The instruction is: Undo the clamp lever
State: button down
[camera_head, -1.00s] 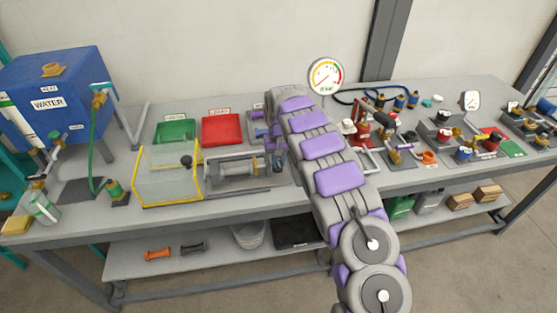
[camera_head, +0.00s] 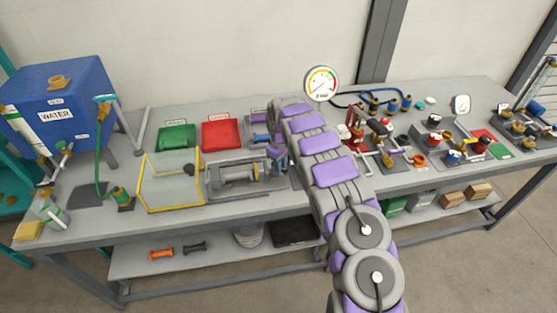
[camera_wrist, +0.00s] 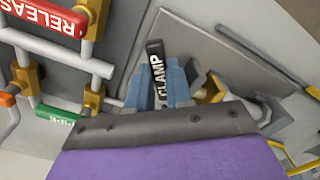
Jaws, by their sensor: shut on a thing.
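The clamp lever (camera_wrist: 155,62), black with white "CLAMP" lettering, shows in the wrist view between the blue fingers of my gripper (camera_wrist: 161,85). My gripper is shut on it, and the lever's tip sticks out past the fingers. The lever's lower end is hidden behind the gripper body. In the head view my gripper (camera_head: 278,155) is at the end of my arm, beside the pump on the bench. The lever itself cannot be made out there, as my arm covers that spot.
In the wrist view, a red "RELEASE" handle (camera_wrist: 45,15) and a green handle (camera_wrist: 58,115) on pipes are close by at the left. In the head view, a clear yellow-edged guard (camera_head: 171,182) stands left of the pump (camera_head: 238,174). A pressure gauge (camera_head: 321,83) stands behind my arm.

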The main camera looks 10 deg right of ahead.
jog(key=n, duration=0.1)
jog(key=n+p, duration=0.1)
jog(key=p, duration=0.1)
jog(key=shift+w+d+r+n, duration=0.15)
jog(key=shift+w+d+n, duration=0.1)
jog(key=shift+n, duration=0.15)
jog(key=n, duration=0.1)
jog(key=n+p, duration=0.2)
jog(key=shift+w+d+n, duration=0.25)
jog(key=shift+w+n, duration=0.05)
jog(key=shift+w, duration=0.05)
jog(key=shift+w+d+n+p, duration=0.1)
jog(key=shift+w+n+p, duration=0.25)
jog(key=shift+n, duration=0.75)
jog(key=shift+w+n+p, duration=0.25)
jog(key=shift+n+p, duration=0.2)
jog(key=shift+n, duration=0.65)
jog(key=c, duration=1.3)
grip_release()
jog(key=shift+w, duration=0.1)
